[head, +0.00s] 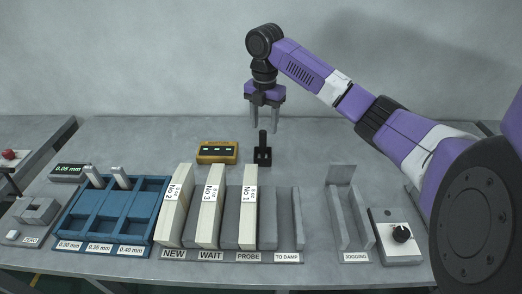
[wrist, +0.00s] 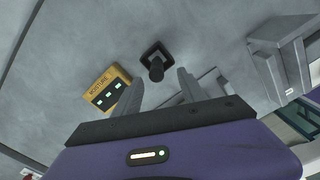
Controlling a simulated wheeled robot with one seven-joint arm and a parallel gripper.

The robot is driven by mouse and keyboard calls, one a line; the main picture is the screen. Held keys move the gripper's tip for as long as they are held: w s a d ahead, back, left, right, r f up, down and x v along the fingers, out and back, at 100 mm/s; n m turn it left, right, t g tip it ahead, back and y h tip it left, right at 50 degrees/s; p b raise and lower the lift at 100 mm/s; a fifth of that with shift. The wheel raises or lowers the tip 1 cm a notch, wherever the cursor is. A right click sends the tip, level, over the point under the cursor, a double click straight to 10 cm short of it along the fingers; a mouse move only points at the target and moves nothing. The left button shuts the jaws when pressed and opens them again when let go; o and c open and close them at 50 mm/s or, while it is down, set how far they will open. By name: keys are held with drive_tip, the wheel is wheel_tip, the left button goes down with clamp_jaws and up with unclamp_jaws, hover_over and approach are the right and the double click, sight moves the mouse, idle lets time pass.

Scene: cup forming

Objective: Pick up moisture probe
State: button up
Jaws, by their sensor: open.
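The moisture probe is a black upright handle (head: 262,140) standing in a small black holder (head: 264,158) on the table, right of the yellow moisture meter (head: 217,152). In the wrist view the probe (wrist: 156,70) shows end-on, with its holder (wrist: 152,50) behind it and the yellow meter (wrist: 107,88) to its left. My gripper (head: 264,127) is open, empty and pointing down above the probe. In the wrist view the probe lies near the gap between my fingertips (wrist: 161,80), slightly beyond them. The exact height gap is hard to tell.
Pale paper stacks (head: 210,220) stand upright in the grey rack (head: 285,215) in front of the probe. A blue tray (head: 75,225) is on the left. A jogging fixture (head: 340,225) and a knob box (head: 396,240) are on the right. The back of the table is clear.

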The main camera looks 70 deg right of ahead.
sight(263, 139)
drive_tip(key=shift+w+f+p, duration=0.15)
drive_tip(key=shift+f+p, duration=0.1)
drive_tip(key=shift+f, duration=1.55)
drive_tip(key=shift+w+f+p, duration=0.1)
drive_tip(key=shift+f+p, duration=0.1)
drive_tip(key=shift+f, duration=1.55)
clamp_jaws()
